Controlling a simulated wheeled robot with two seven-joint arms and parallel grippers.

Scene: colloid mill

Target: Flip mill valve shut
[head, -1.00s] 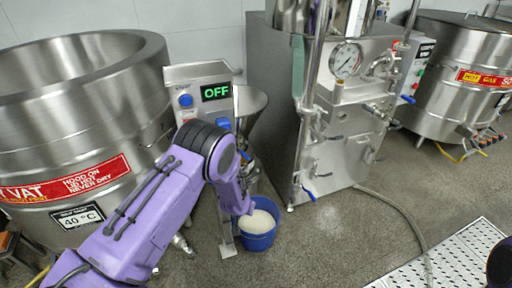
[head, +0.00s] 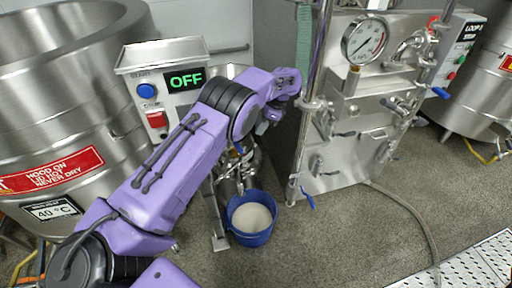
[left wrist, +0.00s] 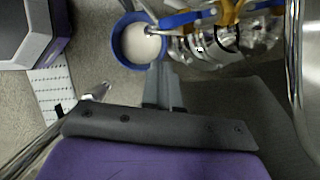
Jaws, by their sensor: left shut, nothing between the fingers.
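The mill (head: 238,170), a steel body with pipework, stands behind my left arm below the OFF control box. Its upper part is hidden by the arm. In the left wrist view the mill (left wrist: 225,45) shows at the top, with a blue lever handle (left wrist: 184,19) lying nearly level by its outlet, close to the blue bucket (left wrist: 138,52). My left gripper (left wrist: 164,75) is shut and empty, its fingers pointing towards the bucket and lever, apart from the lever as far as I can tell. In the head view its fingertips are hard to make out. My right gripper is out of view.
The blue bucket of pale product (head: 250,238) stands on the floor below the mill. A control box (head: 165,58) reads OFF. A large steel vat (head: 60,120) is at left. A steel machine with a gauge (head: 350,110) stands right. A hose (head: 410,215) crosses the floor.

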